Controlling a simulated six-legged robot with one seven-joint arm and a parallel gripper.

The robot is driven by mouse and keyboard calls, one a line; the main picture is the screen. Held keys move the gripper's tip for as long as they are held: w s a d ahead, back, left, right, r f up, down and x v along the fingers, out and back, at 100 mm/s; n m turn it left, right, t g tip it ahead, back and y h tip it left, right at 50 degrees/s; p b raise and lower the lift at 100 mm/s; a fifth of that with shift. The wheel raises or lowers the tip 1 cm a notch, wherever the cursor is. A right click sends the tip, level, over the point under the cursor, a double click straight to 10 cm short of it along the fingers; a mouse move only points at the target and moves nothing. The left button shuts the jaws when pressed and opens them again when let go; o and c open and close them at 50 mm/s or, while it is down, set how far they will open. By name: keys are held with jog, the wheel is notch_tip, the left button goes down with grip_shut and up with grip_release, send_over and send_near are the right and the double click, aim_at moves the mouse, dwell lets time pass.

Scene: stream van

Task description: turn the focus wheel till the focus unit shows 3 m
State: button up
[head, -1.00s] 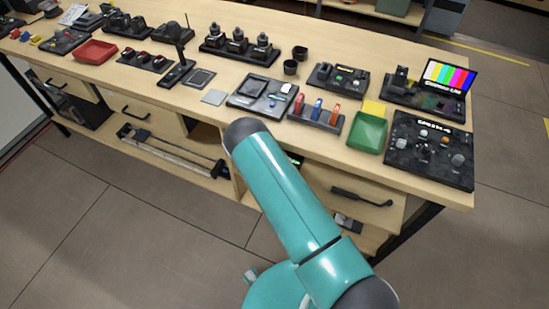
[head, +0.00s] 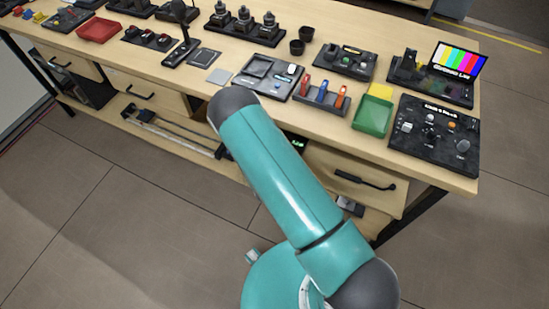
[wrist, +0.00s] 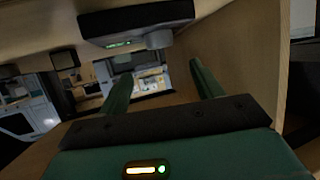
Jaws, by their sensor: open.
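A dark box with a small green display, which looks like the focus unit (wrist: 135,22), is at the top of the wrist view, against a pale wooden surface. The display's reading is too small to tell. A grey round knob, which looks like the focus wheel (wrist: 159,40), sticks out at its lower right. My gripper (wrist: 161,72) is open, its two green fingers apart with nothing between them. The wheel appears just above the gap between the fingertips, apart from them. In the head view a green-lit bit of the unit (head: 298,143) shows under the bench top; my arm hides my gripper.
A wooden panel (wrist: 245,50) stands close to the right finger in the wrist view. The bench top (head: 225,62) holds several devices, a green tray (head: 371,116) and a red tray (head: 97,30). Drawers (head: 350,178) lie beneath. The floor in front is clear.

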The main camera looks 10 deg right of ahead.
jog(key=shift+v, duration=1.15)
